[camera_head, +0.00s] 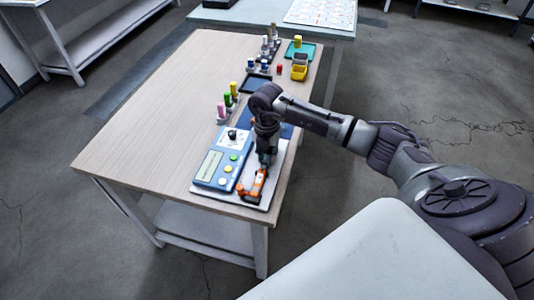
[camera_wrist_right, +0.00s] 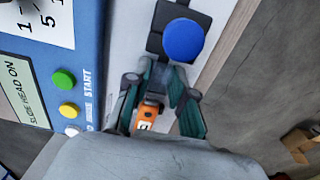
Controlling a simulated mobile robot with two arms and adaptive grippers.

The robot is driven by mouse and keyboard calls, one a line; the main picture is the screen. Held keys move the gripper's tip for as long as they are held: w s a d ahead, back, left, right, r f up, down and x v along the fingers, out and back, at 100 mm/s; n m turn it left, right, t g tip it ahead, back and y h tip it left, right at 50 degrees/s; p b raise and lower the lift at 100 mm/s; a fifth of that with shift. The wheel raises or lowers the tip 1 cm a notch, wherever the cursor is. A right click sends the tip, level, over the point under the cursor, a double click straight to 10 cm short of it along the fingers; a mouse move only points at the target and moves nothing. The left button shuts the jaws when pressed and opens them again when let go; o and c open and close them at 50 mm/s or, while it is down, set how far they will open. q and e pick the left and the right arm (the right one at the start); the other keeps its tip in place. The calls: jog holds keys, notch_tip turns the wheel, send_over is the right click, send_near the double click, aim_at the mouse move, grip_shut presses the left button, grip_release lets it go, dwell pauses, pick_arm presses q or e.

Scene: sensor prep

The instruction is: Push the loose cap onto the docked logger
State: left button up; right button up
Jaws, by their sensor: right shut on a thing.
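My right gripper (camera_head: 265,160) points down over the pale plate at the near end of the table. In the right wrist view its teal fingers (camera_wrist_right: 162,85) close around an orange piece (camera_wrist_right: 148,115) with a small number label. Orange parts (camera_head: 256,186) also show below the gripper in the head view. A round blue piece (camera_wrist_right: 184,40) sits on a dark mount just beyond the fingertips. I cannot tell for certain which piece is the loose cap and which is the docked logger. The gripper hides the contact between them. My left gripper is not in view.
A blue panel (camera_head: 206,167) with a screen and coloured buttons stands close left of the gripper. Pink, green and yellow pieces (camera_head: 228,100) stand farther back. A dark tray (camera_head: 256,83), a teal tray (camera_head: 304,44) and a yellow bin (camera_head: 299,72) lie beyond. The table's left side (camera_head: 150,120) is clear.

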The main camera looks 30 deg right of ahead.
jog(key=shift+s+a+p, duration=0.5)
jog(key=shift+s+a, duration=0.05)
grip_shut()
dwell(1.0)
jog(key=o, duration=1.2)
grip_release()
jog(key=shift+c, duration=0.2)
jog(key=shift+r+p, duration=0.55)
jog(key=shift+r, duration=0.15)
jog(key=shift+r+p, duration=2.35)
jog(key=shift+r, duration=0.6)
